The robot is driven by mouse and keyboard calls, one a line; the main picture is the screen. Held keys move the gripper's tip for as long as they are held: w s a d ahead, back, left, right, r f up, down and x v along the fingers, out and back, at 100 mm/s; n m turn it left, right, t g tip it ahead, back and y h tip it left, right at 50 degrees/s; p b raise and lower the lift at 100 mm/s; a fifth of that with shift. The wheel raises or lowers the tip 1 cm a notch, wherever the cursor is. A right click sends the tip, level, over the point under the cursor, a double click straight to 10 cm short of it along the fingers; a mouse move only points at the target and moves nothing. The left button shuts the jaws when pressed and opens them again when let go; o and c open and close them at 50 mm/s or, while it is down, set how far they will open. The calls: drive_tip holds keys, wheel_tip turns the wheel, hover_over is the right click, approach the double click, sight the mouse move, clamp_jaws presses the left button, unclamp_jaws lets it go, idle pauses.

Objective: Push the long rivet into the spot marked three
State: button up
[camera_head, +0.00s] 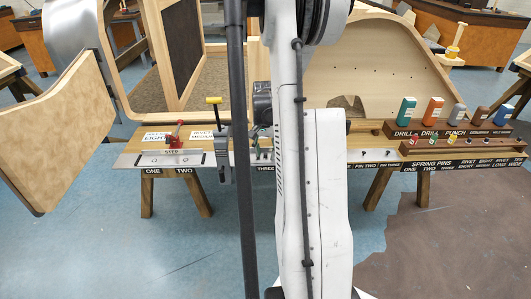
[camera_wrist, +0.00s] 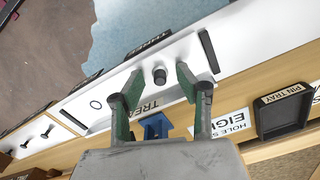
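A short, dark, round-headed peg (camera_wrist: 160,75), which looks like the rivet, stands on a white plate (camera_wrist: 250,30) in the wrist view, just below a label reading THREE (camera_wrist: 150,43). I cannot tell how deep it sits. My gripper (camera_wrist: 159,77) is open, its green-lined fingers apart on either side of the peg, with visible gaps. I cannot tell its height above the plate. In the head view the THREE label (camera_head: 265,168) shows on the bench front; my arm hides the spot beside it and the peg.
A blue part (camera_wrist: 155,126) lies below the fingers. A black pin tray (camera_wrist: 284,110) is at right; several small pins (camera_wrist: 48,131) stand at left. In the head view, a red clamp (camera_head: 174,140) and yellow-handled clamp (camera_head: 217,135) stand left, a bottle rack (camera_head: 450,132) right.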

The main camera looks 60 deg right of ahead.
sight(266, 157)
drive_tip(key=shift+r, duration=0.1)
wheel_tip(266, 157, up, 12)
idle(0.5)
idle(0.8)
